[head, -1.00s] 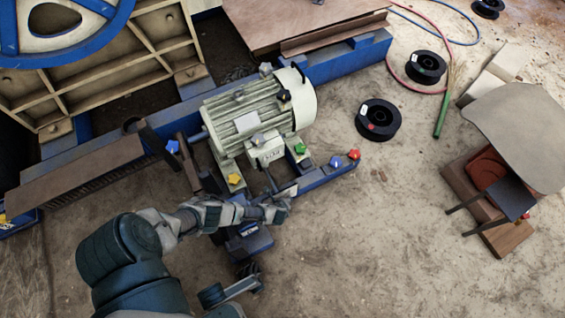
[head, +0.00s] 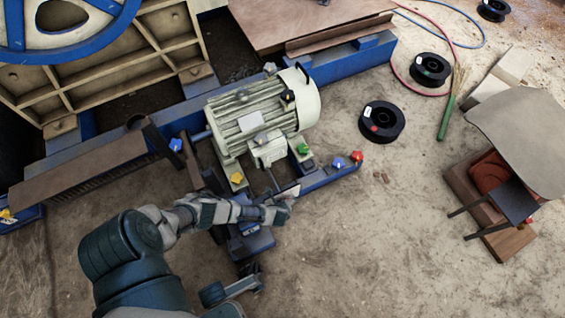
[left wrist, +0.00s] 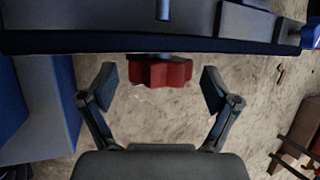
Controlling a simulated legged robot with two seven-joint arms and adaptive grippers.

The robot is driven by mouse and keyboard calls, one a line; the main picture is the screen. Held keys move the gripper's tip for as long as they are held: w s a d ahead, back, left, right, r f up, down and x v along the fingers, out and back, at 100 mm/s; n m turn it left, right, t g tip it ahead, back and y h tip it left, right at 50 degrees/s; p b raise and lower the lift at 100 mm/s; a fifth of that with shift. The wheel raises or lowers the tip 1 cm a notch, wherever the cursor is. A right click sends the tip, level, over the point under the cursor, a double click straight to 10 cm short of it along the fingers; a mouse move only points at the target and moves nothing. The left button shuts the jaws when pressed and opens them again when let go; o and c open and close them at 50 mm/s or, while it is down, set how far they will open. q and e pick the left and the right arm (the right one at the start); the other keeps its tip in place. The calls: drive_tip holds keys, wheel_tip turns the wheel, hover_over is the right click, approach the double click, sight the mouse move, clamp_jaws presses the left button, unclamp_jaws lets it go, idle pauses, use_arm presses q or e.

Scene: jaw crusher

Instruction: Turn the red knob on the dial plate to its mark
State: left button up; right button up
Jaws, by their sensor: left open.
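My left gripper (head: 286,203) reaches from the left to the front of the blue beam below the motor. In the left wrist view, its two fingers (left wrist: 160,90) are open and spread. A red lobed knob (left wrist: 160,72) sits between and slightly beyond them, under the edge of a dark blue plate (left wrist: 120,42), with a gap on both sides. In the head view, a red knob (head: 357,155) shows at the beam's right end, apart from the gripper. I cannot tell if both views show the same knob. No mark is readable.
Blue (head: 338,162), green (head: 303,149) and yellow (head: 237,178) knobs lie around the pale motor (head: 265,110).

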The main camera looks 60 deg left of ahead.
use_arm(q)
drive_tip(key=v, duration=1)
